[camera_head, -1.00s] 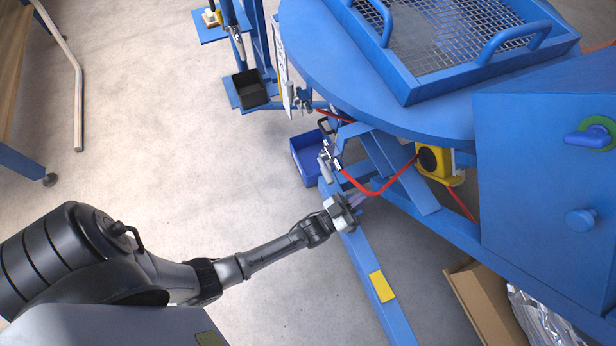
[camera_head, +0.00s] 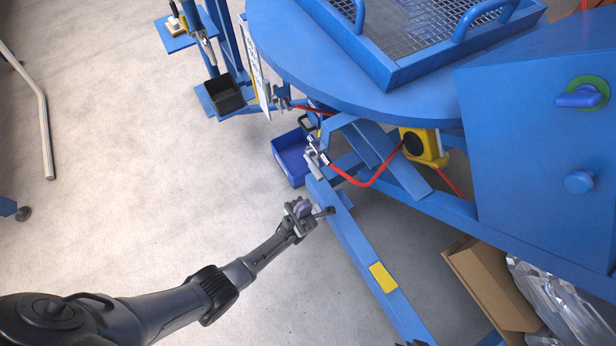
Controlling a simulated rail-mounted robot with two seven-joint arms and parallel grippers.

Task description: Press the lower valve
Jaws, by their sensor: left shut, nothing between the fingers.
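The lower valve is a small metal fitting (camera_head: 317,153) with a red hose, above the near end of the blue floor beam (camera_head: 352,240). A second metal valve (camera_head: 283,98) sits higher, at the rim of the round blue table. My left gripper (camera_head: 326,212) is shut and empty, below the lower valve in the picture. It is apart from the valve and overlaps the left edge of the beam; I cannot tell its height above the beam. My right gripper is not recognizable in view.
A blue bin (camera_head: 292,158) stands just left of the lower valve. A yellow pedal unit (camera_head: 428,147) sits to the right, with the red hose (camera_head: 363,184) between. A blue cabinet (camera_head: 540,160) and a cardboard box (camera_head: 492,285) are at right.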

